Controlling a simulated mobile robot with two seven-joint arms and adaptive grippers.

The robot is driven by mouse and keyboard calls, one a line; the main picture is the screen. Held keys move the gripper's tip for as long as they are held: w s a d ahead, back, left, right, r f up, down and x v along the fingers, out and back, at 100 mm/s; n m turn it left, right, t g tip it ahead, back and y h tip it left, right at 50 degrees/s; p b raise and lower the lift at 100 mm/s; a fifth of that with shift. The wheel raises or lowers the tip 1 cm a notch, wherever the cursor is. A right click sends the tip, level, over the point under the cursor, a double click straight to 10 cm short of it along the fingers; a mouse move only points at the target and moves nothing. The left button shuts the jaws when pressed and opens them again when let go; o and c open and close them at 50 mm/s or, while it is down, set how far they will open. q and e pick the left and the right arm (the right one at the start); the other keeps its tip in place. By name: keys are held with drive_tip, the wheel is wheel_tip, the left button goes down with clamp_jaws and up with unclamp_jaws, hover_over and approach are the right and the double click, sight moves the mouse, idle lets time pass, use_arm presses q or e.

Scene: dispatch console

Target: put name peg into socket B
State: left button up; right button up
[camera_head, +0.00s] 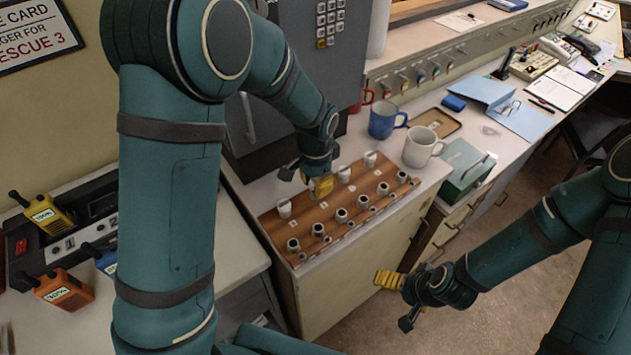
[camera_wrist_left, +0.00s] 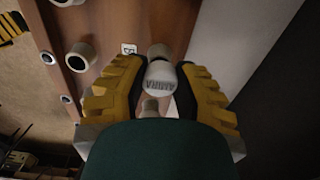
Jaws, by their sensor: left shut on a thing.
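My left gripper (camera_head: 320,187) is over the back row of the wooden peg board (camera_head: 265,222). In the left wrist view, its yellow fingers are closed around a white name peg (camera_wrist_left: 160,80), with dark lettering on its top that I cannot read surely. A white label with the letter B (camera_wrist_left: 128,48) lies on the board beside the peg. Whether the peg is in a socket or above one is hidden. My right gripper (camera_head: 389,280) is over the floor, away from the board; its finger gap does not show.
Other white pegs (camera_head: 284,208) stand in the back row, and several ringed sockets (camera_head: 342,214) line the front. A blue mug (camera_head: 383,120), a white mug (camera_head: 421,147) and a green box (camera_head: 465,168) stand to the right. A grey cabinet (camera_head: 290,60) rises behind the board.

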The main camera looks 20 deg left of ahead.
use_arm(q)
drive_tip(key=shift+f+b, duration=0.4)
drive_tip(key=shift+f, duration=0.25)
idle(1.4)
drive_tip(key=o, duration=0.8)
drive_tip(key=shift+o, duration=0.2)
drive_tip(key=shift+r+p, duration=2.3)
drive_tip(key=shift+r, duration=0.75)
